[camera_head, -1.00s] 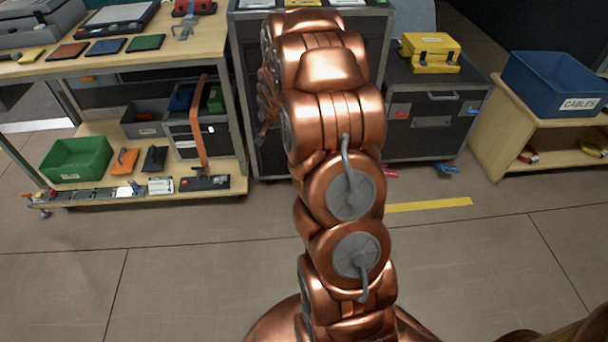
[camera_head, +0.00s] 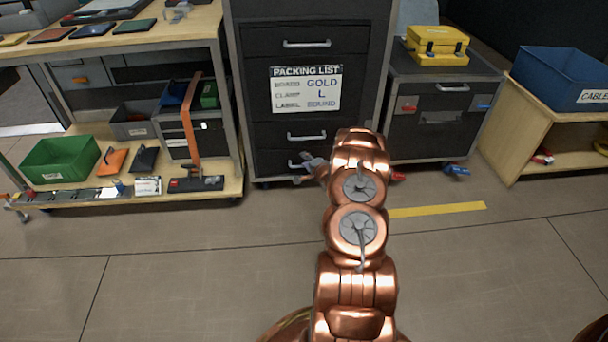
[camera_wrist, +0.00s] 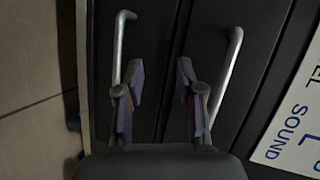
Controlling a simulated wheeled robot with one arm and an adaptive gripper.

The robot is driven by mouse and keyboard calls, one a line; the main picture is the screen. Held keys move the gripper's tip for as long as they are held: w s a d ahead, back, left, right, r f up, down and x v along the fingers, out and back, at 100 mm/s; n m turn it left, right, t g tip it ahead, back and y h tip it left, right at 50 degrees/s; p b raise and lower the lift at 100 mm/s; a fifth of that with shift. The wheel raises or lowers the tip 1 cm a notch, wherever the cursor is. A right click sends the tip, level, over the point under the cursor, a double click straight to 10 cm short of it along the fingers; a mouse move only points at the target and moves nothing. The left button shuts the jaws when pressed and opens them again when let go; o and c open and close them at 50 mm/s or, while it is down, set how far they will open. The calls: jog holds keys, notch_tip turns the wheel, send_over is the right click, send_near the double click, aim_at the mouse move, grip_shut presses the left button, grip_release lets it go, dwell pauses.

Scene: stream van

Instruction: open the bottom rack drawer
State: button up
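The dark rack cabinet (camera_head: 375,60) stands at the back centre with its drawers closed. The bottom rack drawer's grey bar handle (camera_head: 296,166) sits low, partly hidden by my gripper (camera_head: 312,168). In the wrist view, which is turned sideways, that handle (camera_wrist: 118,55) is at left, and the handle of the drawer above (camera_wrist: 228,75) is at right. My gripper (camera_wrist: 160,80) is open and empty, with dark drawer front between its fingers. The left finger overlaps the lower end of the bottom handle in the picture; I cannot tell whether they touch.
A packing list sign (camera_head: 306,90) is on the rack front. A wooden shelf unit (camera_head: 228,120) with a green bin (camera_head: 60,160) stands close at left. A dark wheeled case (camera_head: 440,105) with a yellow box (camera_head: 437,46) stands at right. The floor in front is open.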

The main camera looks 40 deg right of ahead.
aim_at(288, 159)
notch_tip(288, 159, down, 7)
jog(key=s+d+m+t+b, duration=0.1)
jog(key=s+m+t+b, duration=0.1)
jog(key=shift+b+x, duration=1.55)
jog(key=shift+x, duration=2)
jog(key=shift+d, duration=0.15)
grip_shut()
